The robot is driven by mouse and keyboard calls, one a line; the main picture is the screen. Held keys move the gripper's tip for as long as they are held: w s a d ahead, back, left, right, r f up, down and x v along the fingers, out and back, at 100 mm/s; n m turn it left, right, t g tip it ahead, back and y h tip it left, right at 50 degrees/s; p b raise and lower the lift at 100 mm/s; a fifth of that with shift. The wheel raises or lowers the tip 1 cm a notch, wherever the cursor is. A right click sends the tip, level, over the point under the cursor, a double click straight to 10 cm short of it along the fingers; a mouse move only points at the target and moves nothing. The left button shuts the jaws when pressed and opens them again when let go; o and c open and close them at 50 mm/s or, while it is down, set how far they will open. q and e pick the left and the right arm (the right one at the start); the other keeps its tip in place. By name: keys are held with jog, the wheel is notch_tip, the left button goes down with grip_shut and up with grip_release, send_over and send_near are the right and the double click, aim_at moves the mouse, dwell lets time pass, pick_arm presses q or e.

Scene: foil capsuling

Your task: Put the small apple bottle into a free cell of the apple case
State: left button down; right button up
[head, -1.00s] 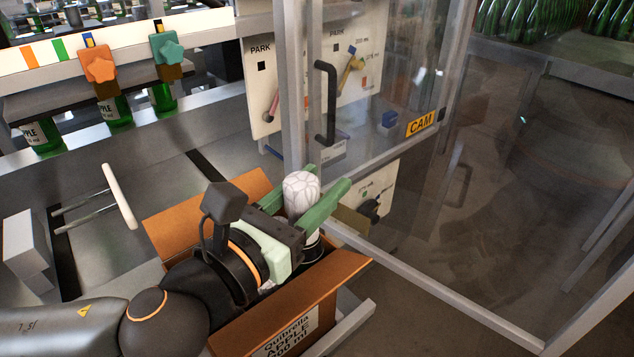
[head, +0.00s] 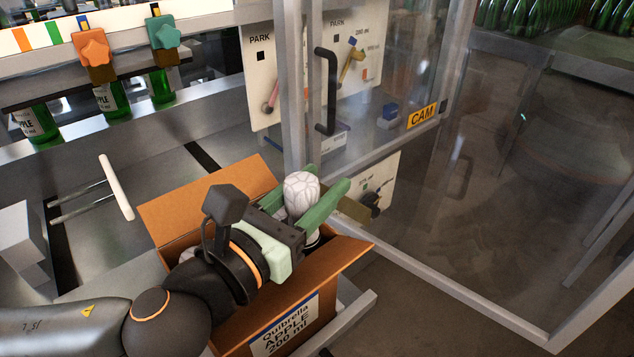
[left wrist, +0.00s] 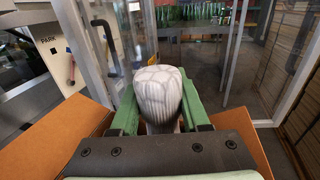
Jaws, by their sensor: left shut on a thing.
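The small bottle shows as a white, crinkled foil-capped top (head: 301,192) between the green fingers of my left gripper (head: 318,200). The gripper is shut on it, and the bottle looks roughly upright. It also shows in the left wrist view (left wrist: 160,92), where the foil top fills the space between the fingers. The apple case (head: 345,262) is an open cardboard box labelled "APPLE 200 ml". My gripper and the bottle are over the case's opening, towards its far right side. My arm hides most of the cells, and the bottle's lower part is hidden. My right gripper is not seen.
A clear guard door (head: 470,200) with a black handle (head: 326,92) stands just behind and right of the case. Green bottles (head: 110,100) stand in a line at the upper left. A white push bar (head: 117,187) lies left of the case. The raised case flap (head: 205,195) is near my arm.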

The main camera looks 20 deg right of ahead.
pick_arm(q)
jog(key=shift+f+b, duration=0.4)
jog(key=shift+f, duration=0.1)
jog(key=c, duration=0.8)
grip_release()
jog(key=o, duration=0.5)
jog(key=shift+f, duration=0.15)
